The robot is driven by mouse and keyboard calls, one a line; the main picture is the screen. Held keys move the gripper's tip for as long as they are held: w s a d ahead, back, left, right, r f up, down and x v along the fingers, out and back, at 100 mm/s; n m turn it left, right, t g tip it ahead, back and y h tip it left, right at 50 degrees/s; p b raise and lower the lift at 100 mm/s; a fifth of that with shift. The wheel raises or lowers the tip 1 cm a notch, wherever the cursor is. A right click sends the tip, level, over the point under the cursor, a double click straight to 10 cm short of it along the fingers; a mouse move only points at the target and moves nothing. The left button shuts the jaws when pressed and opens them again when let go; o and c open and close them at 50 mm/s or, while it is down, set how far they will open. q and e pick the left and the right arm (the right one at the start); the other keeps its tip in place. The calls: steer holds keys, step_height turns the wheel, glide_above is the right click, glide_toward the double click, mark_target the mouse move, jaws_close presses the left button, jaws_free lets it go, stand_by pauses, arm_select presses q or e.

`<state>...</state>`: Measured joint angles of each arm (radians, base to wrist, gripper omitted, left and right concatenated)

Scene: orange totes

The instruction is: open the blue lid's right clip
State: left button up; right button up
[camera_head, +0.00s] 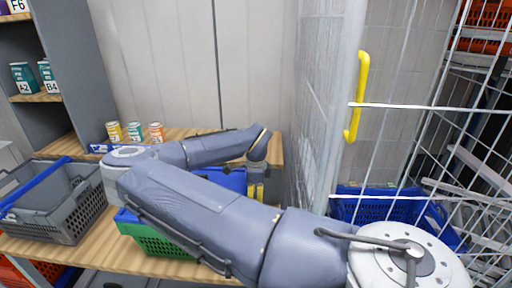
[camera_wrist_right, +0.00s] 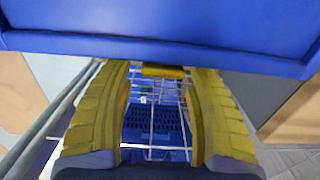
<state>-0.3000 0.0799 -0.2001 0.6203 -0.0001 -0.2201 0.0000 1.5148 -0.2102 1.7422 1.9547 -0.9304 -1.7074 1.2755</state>
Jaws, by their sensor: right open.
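The blue lid (camera_head: 228,180) lies on a green crate (camera_head: 158,240) on the wooden table, partly hidden behind my right arm. In the right wrist view the lid (camera_wrist_right: 160,28) fills the top. A small yellow clip (camera_wrist_right: 163,71) sits at its edge, between the fingertips of my right gripper. The right gripper (camera_head: 258,192) points down at the lid's right end, its yellow fingers open on either side of the clip. I cannot tell whether they touch it. My left gripper is not in view.
A grey crate (camera_head: 72,215) with a blue bar stands at the left. Several small cans (camera_head: 134,132) stand at the table's back. A grey panel (camera_head: 318,110) and a wire cage (camera_head: 440,105) with a yellow handle (camera_head: 360,95) are close on the right, with a blue crate (camera_head: 375,208) inside.

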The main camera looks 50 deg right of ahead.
steer(key=shift+f, duration=1.1)
steer(key=c, duration=1.2)
